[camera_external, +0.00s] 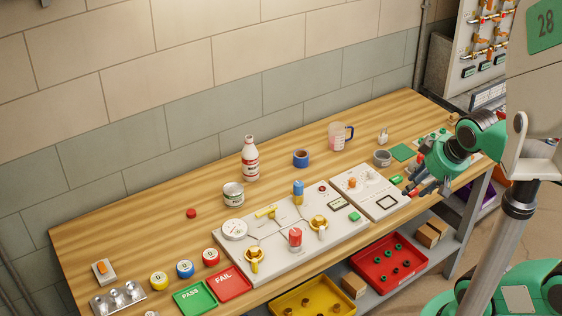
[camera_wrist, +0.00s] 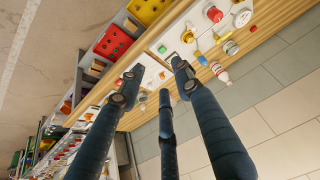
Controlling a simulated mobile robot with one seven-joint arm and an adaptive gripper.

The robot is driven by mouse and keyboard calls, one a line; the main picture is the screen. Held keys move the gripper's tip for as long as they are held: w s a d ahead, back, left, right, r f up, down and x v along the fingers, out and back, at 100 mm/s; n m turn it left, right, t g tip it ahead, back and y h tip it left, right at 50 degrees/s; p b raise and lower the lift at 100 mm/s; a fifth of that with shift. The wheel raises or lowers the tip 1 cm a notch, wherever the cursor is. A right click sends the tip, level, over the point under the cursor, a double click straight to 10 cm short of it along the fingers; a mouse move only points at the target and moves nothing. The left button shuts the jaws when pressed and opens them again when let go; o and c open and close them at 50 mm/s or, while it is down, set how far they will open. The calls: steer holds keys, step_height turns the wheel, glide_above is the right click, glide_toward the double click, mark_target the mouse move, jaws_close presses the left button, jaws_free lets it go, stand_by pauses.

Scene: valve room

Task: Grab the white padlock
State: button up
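A small white object with a thin loop on top, which looks like the white padlock (camera_external: 383,138), stands upright near the back right of the wooden table (camera_external: 130,226). I cannot make it out surely in the wrist view. My gripper (camera_external: 408,186) is over the right part of the table, to the front and right of the padlock and apart from it. In the wrist view its dark fingers (camera_wrist: 158,78) are spread, with nothing held between them.
A tape roll (camera_external: 382,158) and a green pad (camera_external: 402,152) lie near the padlock. A measuring jug (camera_external: 338,138) stands to its left. The valve panel (camera_external: 290,232) fills the table's middle. Red (camera_external: 388,262) and yellow (camera_external: 312,298) bins sit on the shelf below.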

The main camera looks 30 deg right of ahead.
steer(key=w+d+r+m+g+p, duration=0.1)
steer(key=w+d+r+m+p, duration=0.15)
steer(key=w+r, duration=0.4)
steer(key=w+d+r+m+p, duration=0.2)
steer(key=w+d+r, duration=0.1)
steer(key=w, duration=0.7)
steer(key=w+d+m+g+p, duration=0.1)
steer(key=w+d+m+p, duration=0.15)
steer(key=w+d, duration=0.5)
steer(key=w+d+m+g+p, duration=0.1)
steer(key=w+d+m+p, duration=0.2)
steer(key=w, duration=0.8)
steer(key=w+d+f+m+g+p, duration=0.1)
steer(key=w+d+f+p, duration=0.1)
steer(key=w+d+f, duration=0.35)
steer(key=w+d+f+m+p, duration=0.2)
steer(key=w+d+f, duration=0.1)
steer(key=w+d, duration=0.45)
steer(key=w+d+f+m+p, duration=0.2)
steer(key=d+f, duration=0.6)
steer(key=w+d+f+m+g+p, duration=0.1)
steer(key=w+d+f+m+p, duration=0.1)
steer(key=d+f, duration=0.6)
steer(key=shift+w+f+g+p, duration=0.3)
steer(key=shift+w+f+p, duration=0.1)
steer(key=shift+w+f, duration=0.4)
